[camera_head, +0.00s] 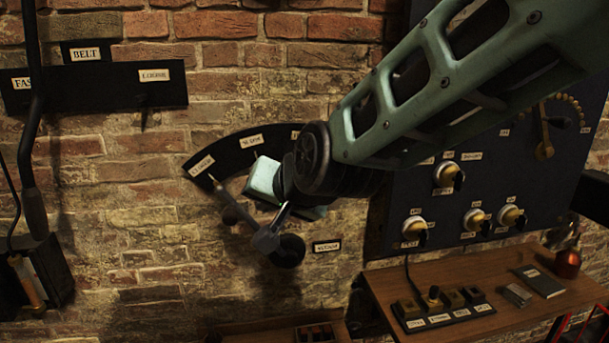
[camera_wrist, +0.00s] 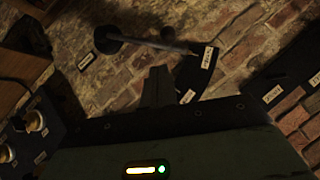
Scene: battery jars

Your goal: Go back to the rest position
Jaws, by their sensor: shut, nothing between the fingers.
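My arm reaches in from the upper right of the head view. My gripper is in front of the brick wall; its dark fingers (camera_wrist: 157,82) show shut and empty in the wrist view. In the head view the fingertips are hard to make out against the lever behind. A wall lever (camera_head: 234,210) with a round black hub points up-left to the left end of a dark curved label plate (camera_head: 205,163). The lever also shows in the wrist view (camera_wrist: 150,42), beyond the fingers and seemingly apart from them. My wrist hides part of the plate.
A dark panel (camera_head: 390,235) with several knobs is on the right, partly behind my arm. A wooden shelf (camera_head: 385,290) below it holds a switch box (camera_head: 440,312), a notebook (camera_head: 540,281) and a red jar (camera_head: 567,263). A BELT plate (camera_head: 110,97) is at upper left.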

